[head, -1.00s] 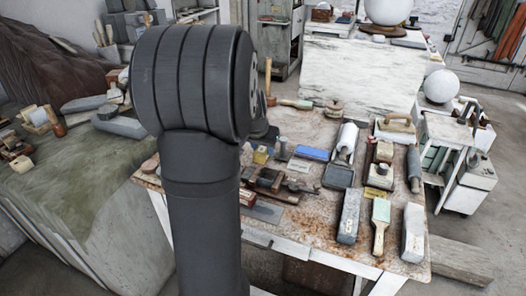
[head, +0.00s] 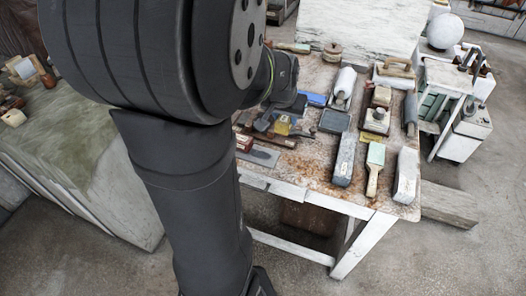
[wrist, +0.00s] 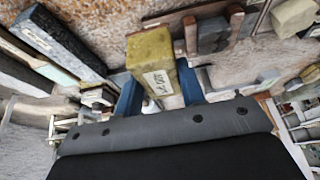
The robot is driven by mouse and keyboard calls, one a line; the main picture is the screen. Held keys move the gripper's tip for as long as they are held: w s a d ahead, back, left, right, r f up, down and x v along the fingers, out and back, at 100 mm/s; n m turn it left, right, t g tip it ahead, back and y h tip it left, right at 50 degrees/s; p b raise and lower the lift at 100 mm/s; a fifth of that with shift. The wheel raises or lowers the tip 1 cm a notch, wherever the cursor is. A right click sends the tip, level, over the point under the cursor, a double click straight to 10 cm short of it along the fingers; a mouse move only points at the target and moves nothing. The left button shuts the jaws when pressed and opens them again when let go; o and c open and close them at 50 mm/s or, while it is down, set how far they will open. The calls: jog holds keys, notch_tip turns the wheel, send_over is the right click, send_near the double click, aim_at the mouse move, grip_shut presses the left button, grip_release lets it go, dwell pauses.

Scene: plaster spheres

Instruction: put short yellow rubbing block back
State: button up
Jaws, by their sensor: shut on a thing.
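The short yellow rubbing block (wrist: 152,62), worn and with a pale paper label on one face, is between the blue fingers of my gripper (wrist: 160,92) in the wrist view. The gripper is shut on it. In the head view a yellow block (head: 282,126), apparently the same one, shows just below my wrist, above the tools at the left part of the worktable (head: 325,178).
A dark grey block (wrist: 60,42) lies left of the gripper in the wrist view.

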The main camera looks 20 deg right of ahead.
jog(key=s+f, duration=0.1)
jog(key=s, duration=0.7)
jog(key=w+a+f, duration=0.2)
jog(key=w, duration=0.1)
jog(key=w+a+f, duration=0.2)
jog(key=w, duration=0.1)
jog(key=w+a+f, duration=0.2)
jog(key=w+f, duration=0.1)
jog(key=shift+w, duration=0.35)
jog(key=shift+f, duration=2)
jog(key=shift+f, duration=0.1)
jog(key=o, duration=0.6)
jog(key=shift+f, duration=0.1)
jog(key=shift+o, duration=0.8)
